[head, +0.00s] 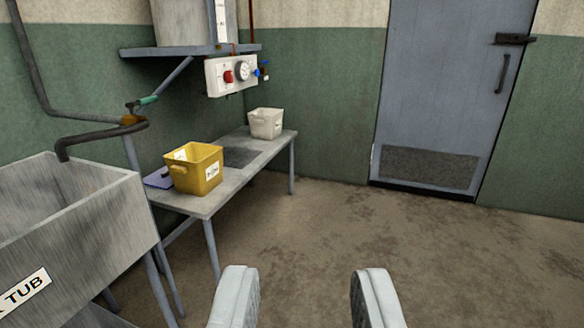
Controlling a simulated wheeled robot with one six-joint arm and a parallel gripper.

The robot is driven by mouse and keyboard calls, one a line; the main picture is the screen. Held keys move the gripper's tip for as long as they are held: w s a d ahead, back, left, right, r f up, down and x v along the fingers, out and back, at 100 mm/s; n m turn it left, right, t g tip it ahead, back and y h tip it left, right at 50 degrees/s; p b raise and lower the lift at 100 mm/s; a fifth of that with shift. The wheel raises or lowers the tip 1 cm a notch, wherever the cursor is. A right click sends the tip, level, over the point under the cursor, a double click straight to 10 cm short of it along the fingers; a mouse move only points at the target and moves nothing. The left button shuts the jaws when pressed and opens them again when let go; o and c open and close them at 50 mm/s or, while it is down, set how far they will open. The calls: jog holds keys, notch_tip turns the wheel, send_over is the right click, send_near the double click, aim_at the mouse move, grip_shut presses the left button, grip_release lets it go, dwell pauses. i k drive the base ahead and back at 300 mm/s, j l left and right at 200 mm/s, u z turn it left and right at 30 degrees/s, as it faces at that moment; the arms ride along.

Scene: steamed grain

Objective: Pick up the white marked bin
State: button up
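The white bin (266,123) stands upright at the far end of a narrow grey bench (225,190). It has a small mark on its front side, too small to read. A yellow bin (194,168) with white labels stands nearer on the same bench. My gripper (305,290) is at the bottom of the view, its two pale fingers wide apart with only floor between them. It is well short of the bench and to its right, touching nothing.
A metal tub (75,225) with a tap and pipe stands at the left. A wall shelf (190,49) and control box (231,75) hang above the bench. A flat bluish item (157,180) lies beside the yellow bin. A closed grey door (445,90) is at the back; the floor before it is clear.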

aim_at(265, 124)
jog(key=i, duration=3.6)
jog(key=i+l+u, duration=0.1)
jog(key=i+u, duration=0.2)
jog(key=i, duration=0.25)
jog(key=i+l+u, duration=0.3)
jog(key=i, duration=0.3)
